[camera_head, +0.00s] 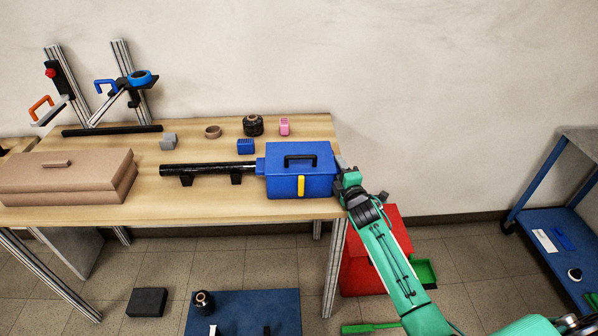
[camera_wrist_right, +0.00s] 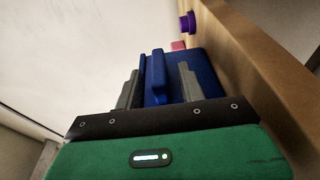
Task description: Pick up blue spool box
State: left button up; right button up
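The blue spool box (camera_head: 318,182) stands at the right end of the wooden table, with a black handle on its lid and a yellow latch in front. My right gripper (camera_head: 343,168) is at the box's right side. In the right wrist view the blue box (camera_wrist_right: 207,72) is straight ahead. There the two grey fingers of the right gripper (camera_wrist_right: 159,74) are apart, with a blue upright tab of the box between them. Gaps show beside the tab. My left gripper is not in view.
A black tube (camera_head: 215,169) on supports adjoins the box's left side. A brown case (camera_head: 65,185) lies at the table's left. A small blue block (camera_head: 246,146), a black spool (camera_head: 253,126) and a pink block (camera_head: 284,127) sit behind. A red bin (camera_head: 372,262) stands below my right arm.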

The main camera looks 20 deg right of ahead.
jog(key=shift+w, duration=0.3)
jog(key=shift+c, duration=0.2)
grip_shut()
jog(key=shift+r, duration=0.1)
